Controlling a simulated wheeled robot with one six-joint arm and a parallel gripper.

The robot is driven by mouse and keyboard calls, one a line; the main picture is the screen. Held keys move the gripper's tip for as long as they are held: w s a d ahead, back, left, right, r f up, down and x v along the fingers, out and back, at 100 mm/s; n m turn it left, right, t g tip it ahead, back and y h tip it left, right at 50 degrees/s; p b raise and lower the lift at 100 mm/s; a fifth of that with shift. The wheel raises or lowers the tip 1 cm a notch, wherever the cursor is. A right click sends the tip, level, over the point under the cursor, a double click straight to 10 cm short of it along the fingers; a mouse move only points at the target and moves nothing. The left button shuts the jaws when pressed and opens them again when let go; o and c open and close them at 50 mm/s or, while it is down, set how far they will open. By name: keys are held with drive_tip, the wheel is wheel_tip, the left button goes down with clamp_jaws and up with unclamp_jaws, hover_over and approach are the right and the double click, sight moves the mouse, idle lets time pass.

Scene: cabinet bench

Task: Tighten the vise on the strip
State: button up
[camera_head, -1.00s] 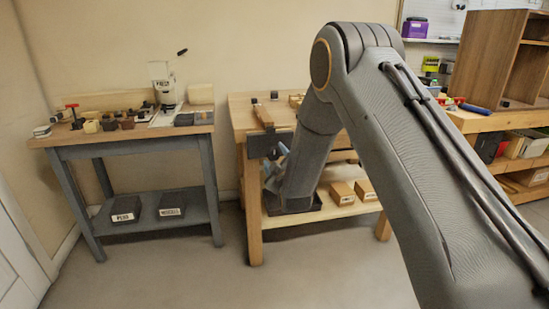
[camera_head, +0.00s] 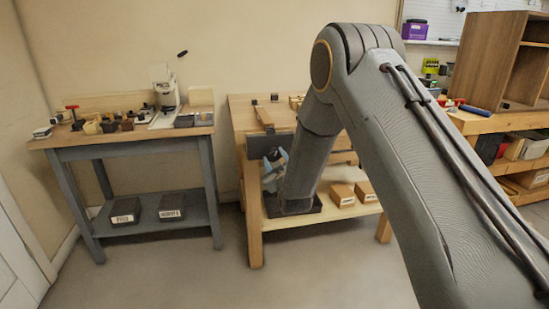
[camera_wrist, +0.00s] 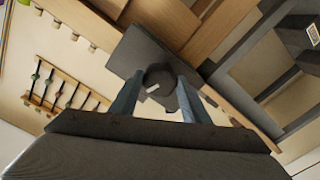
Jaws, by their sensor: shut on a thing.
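The vise (camera_head: 258,146) is a dark block on the front left of the wooden bench (camera_head: 240,113). A brown wooden strip (camera_head: 264,117) stands at its top and runs back over the bench. My gripper (camera_head: 274,163) is in front of the vise, with blue-grey fingers pointing at it. In the wrist view, the vise's dark plate (camera_wrist: 131,56) lies ahead, and my gripper (camera_wrist: 157,92) has a finger on each side of a dark round handle hub (camera_wrist: 159,76) with a small pale mark. The forearm hides part of the vise front in the head view.
A grey-legged table (camera_head: 64,142) with tools and small blocks stands at the left. Boxes (camera_head: 343,194) lie on the wooden bench's lower shelf. A wooden cabinet (camera_head: 488,62) stands on a bench at the right. The floor in front is clear.

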drive_tip(key=shift+m, duration=2)
drive_tip(key=m, duration=0.4)
drive_tip(key=shift+w+b, duration=0.1)
drive_tip(key=shift+b, duration=0.25)
drive_tip(key=m, duration=0.4)
